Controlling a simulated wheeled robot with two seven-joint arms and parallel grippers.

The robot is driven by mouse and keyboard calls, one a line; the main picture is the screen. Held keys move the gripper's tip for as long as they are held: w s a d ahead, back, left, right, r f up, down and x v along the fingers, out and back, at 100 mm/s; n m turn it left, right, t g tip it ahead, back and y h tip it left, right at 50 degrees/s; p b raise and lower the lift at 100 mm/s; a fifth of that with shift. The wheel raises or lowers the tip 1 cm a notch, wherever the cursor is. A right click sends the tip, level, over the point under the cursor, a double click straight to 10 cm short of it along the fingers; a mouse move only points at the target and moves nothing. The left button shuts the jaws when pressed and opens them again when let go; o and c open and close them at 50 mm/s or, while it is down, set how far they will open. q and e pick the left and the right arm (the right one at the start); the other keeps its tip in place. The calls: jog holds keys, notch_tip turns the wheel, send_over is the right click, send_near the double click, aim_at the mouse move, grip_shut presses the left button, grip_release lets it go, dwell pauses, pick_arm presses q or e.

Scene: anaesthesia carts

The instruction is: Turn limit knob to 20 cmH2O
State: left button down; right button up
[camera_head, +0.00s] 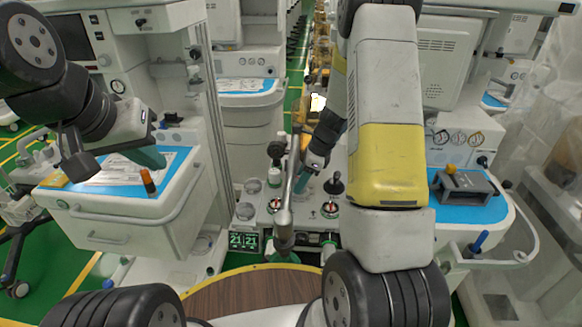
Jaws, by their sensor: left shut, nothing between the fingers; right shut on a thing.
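My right gripper (302,184), with teal fingers, reaches down over the grey middle panel beside an upright metal tube (286,200). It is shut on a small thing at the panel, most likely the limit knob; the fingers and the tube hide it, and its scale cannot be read. A black knob (335,183) stands upright just right of the fingers, apart from them. My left gripper (150,157), also with teal fingers, is shut and empty above the blue top of the left cart (185,185).
Another black knob (276,150) stands behind the tube. A small green display (243,241) reads 21 and 21. An orange and black item (147,182) stands on the left cart. A grey device (465,187) sits on the right cart's blue top. A round wooden surface (250,298) lies in front.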

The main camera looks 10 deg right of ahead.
jog(key=o, duration=1.4)
jog(key=shift+c, duration=0.2)
jog(key=shift+r, duration=0.1)
jog(key=v, duration=0.7)
jog(key=shift+r, duration=0.3)
jog(key=shift+s+d, duration=0.1)
jog(key=shift+d, duration=0.1)
